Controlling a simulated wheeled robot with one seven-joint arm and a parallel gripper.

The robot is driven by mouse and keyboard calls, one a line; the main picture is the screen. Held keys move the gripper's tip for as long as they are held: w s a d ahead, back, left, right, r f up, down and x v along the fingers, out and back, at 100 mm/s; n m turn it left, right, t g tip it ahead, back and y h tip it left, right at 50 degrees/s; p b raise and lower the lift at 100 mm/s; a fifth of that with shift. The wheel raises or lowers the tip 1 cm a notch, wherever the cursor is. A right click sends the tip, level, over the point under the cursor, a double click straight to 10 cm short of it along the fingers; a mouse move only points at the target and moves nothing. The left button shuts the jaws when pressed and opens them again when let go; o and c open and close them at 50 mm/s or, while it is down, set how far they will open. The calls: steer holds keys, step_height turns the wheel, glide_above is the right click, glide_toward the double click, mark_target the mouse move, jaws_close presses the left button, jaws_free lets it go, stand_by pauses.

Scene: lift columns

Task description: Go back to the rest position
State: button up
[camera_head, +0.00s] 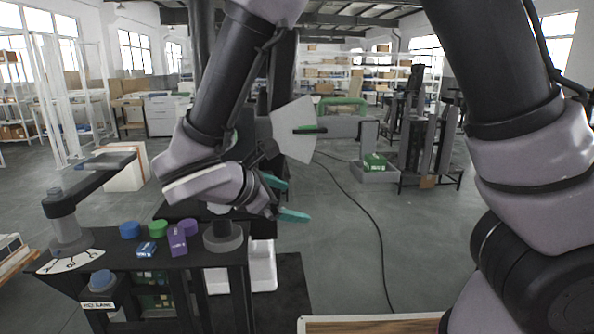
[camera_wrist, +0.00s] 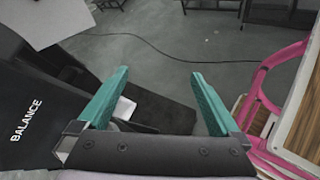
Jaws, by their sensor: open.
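My gripper (camera_head: 290,199) has two teal fingers and hangs in the air near the middle of the head view, to the right of the black workbench (camera_head: 210,258). In the wrist view my gripper (camera_wrist: 158,95) shows its fingers spread wide with nothing between them. Below and beyond the fingers are grey floor and a dark mat. My arm's grey and black links fill the upper middle and right of the head view and hide part of the room.
The workbench holds blue (camera_head: 130,230), green (camera_head: 157,227) and purple (camera_head: 178,242) pieces and a grey stand. A wooden-topped surface (camera_head: 370,325) lies at the front. In the wrist view a pink frame (camera_wrist: 262,90) stands at right. Open floor lies beyond, crossed by a cable.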

steer(key=w+d+r+m+g+y, duration=0.1)
steer(key=d+r+m+g+y, duration=0.2)
steer(key=d+m, duration=0.4)
steer(key=w+d+r+m+g+y, duration=0.1)
steer(key=d+r+m+g, duration=0.35)
steer(key=d, duration=0.45)
steer(key=s+d+r+m+t+y, duration=0.3)
steer(key=d+r+m+t+y, duration=0.2)
steer(key=d+r+m, duration=0.5)
steer(key=r+m, duration=0.1)
steer(key=m, duration=0.3)
steer(key=shift+s+d+t+y, duration=0.2)
steer(key=shift+d+t+y, duration=0.1)
steer(key=shift+t+y, duration=0.1)
steer(key=shift+m, duration=0.25)
stand_by(2.8)
